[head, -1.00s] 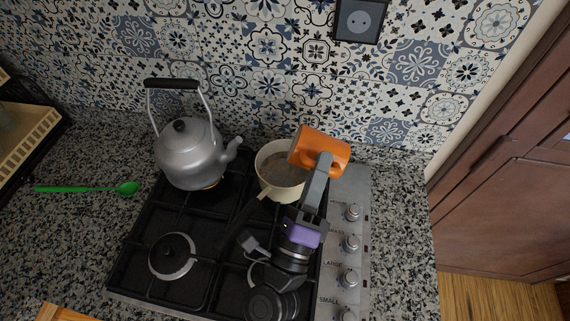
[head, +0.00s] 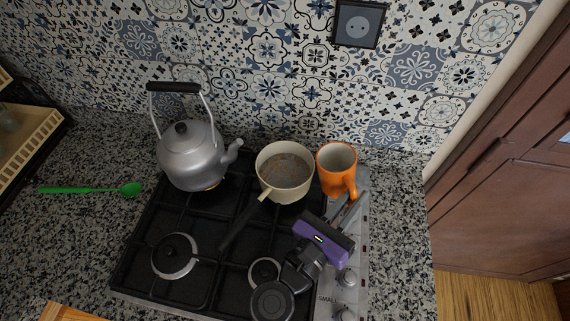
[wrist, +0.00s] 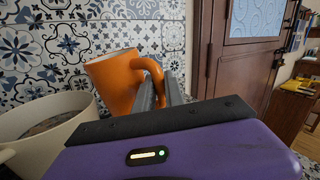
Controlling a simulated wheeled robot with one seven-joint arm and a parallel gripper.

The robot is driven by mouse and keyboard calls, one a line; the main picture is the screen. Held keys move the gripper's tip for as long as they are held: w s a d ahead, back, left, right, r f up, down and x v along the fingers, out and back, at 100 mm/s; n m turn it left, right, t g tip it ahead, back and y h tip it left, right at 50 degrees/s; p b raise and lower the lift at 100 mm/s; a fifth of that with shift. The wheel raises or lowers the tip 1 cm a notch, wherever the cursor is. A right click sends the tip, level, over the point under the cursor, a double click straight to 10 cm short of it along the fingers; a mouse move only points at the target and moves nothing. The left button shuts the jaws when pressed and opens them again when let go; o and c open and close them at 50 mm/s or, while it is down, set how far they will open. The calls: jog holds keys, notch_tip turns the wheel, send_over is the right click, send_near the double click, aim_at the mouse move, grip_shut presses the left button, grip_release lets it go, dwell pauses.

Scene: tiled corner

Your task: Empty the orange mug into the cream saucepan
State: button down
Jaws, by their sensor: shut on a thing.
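The orange mug (head: 334,177) is upright just right of the cream saucepan, its pale inside showing from above with no contents that I can make out. My gripper (head: 350,194) is shut on the mug's handle from the front right. In the wrist view the mug (wrist: 115,84) stands ahead of the grey fingers (wrist: 160,92), with its handle between them. The cream saucepan (head: 263,184) sits on the back right burner, its dark handle pointing to the front left. Something brownish lies inside it. Its rim also shows at the left of the wrist view (wrist: 40,110).
A grey kettle (head: 190,158) stands on the hob left of the saucepan. A green spoon (head: 90,190) lies on the speckled counter at the left. The tiled wall is close behind, and a wooden cabinet (head: 500,180) is at the right. Hob knobs (head: 346,277) line the right edge.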

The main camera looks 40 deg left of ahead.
jog(key=shift+w+d+f+m+g, duration=0.15)
jog(key=shift+d+f+m+g, duration=0.15)
jog(key=shift+f+m, duration=0.35)
jog(key=shift+w+d+f+m+g, duration=0.15)
jog(key=shift+d+f+m+g, duration=0.15)
jog(key=shift+f, duration=0.5)
jog(key=shift+r+p, duration=0.4)
jog(key=shift+p, duration=0.05)
notch_tip(320, 180, up, 5)
jog(key=w+d+p, duration=0.1)
jog(key=d+p, duration=0.1)
jog(key=shift+w+d+r, duration=0.15)
jog(key=shift+w+d, duration=0.05)
jog(key=shift+d, duration=0.05)
